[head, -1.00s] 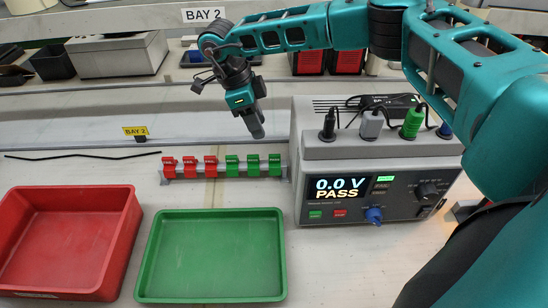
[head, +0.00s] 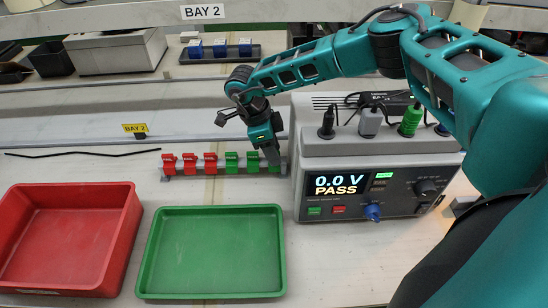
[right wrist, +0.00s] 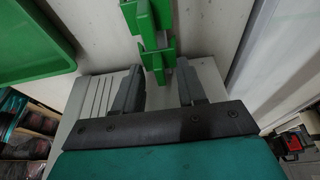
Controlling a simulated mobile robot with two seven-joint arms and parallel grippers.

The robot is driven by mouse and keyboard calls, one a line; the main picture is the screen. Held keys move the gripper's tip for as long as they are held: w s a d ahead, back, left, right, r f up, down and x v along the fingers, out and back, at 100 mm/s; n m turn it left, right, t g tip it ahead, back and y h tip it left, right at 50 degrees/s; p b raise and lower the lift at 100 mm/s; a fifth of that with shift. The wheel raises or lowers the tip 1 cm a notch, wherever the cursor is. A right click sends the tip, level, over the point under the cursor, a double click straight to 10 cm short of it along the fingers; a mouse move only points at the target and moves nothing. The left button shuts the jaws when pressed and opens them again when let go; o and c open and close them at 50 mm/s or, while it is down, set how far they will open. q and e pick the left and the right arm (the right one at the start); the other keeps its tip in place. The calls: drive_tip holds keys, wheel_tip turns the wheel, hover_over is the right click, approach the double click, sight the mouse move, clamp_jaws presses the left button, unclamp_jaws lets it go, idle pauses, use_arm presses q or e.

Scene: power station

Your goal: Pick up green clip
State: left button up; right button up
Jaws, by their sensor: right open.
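Several clips stand in a row on a grey rail (head: 176,172). The red clips (head: 189,164) are on the left and the green clips on the right. The left green clip (head: 231,162) and the middle green clip (head: 253,162) show clearly. The right green clip (head: 274,169) is partly hidden by my right gripper (head: 271,156), which points down over it. In the right wrist view, the open jaws (right wrist: 159,85) have a finger on either side of the nearest green clip (right wrist: 154,62). Contact cannot be told. My left gripper is not in view.
A tester (head: 385,192) reading 0.0 V PASS stands close right of the rail. A red tray (head: 128,232) and a green tray (head: 277,262) lie in front. A bare strip of bench lies between rail and trays. A black cable lies at the far left.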

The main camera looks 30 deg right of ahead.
clamp_jaws()
drive_tip(key=shift+r, duration=0.1)
idle(0.4)
